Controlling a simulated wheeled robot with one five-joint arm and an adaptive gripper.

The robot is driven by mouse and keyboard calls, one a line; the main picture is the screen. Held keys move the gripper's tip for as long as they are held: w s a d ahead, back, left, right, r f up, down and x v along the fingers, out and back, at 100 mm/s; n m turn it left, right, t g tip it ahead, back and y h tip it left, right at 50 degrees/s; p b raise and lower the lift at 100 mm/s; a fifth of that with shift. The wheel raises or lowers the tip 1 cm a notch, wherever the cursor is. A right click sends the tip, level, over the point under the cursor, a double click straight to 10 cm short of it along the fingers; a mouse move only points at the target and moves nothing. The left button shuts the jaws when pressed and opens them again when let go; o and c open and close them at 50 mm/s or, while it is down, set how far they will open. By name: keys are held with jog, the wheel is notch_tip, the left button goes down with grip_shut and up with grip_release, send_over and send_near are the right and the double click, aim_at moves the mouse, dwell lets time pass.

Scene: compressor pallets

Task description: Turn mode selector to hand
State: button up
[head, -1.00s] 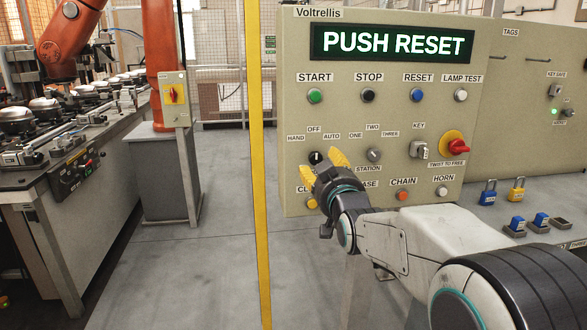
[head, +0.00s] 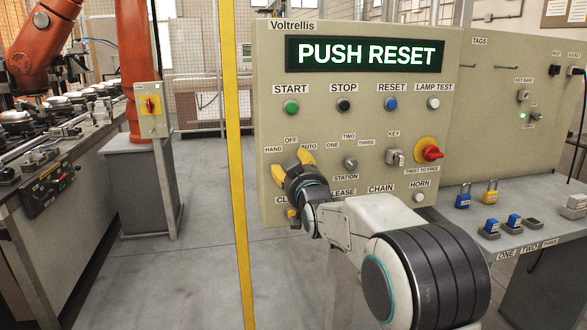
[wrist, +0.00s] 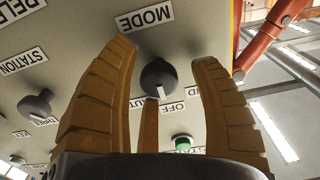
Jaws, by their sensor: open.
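The mode selector is a dark round knob (wrist: 158,76) with a white pointer mark, in the middle of the wrist view under the MODE label (wrist: 145,17). That view shows the panel upside down, and the pointer faces the OFF label (wrist: 172,107). My gripper (wrist: 163,58) is open, its yellow fingers on either side of the knob. I see no clear contact. In the head view my gripper (head: 293,162) is in front of the selector below the HAND, OFF and AUTO labels and hides most of it.
The beige control panel (head: 272,110) shows PUSH RESET on its display (head: 366,54). The station knob (head: 350,162), key switch (head: 394,157) and red twist knob (head: 433,153) are to the right. A yellow post (head: 236,150) stands left of the panel.

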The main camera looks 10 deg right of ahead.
jog(key=shift+c, duration=0.2)
jog(key=shift+r, duration=0.1)
grip_shut()
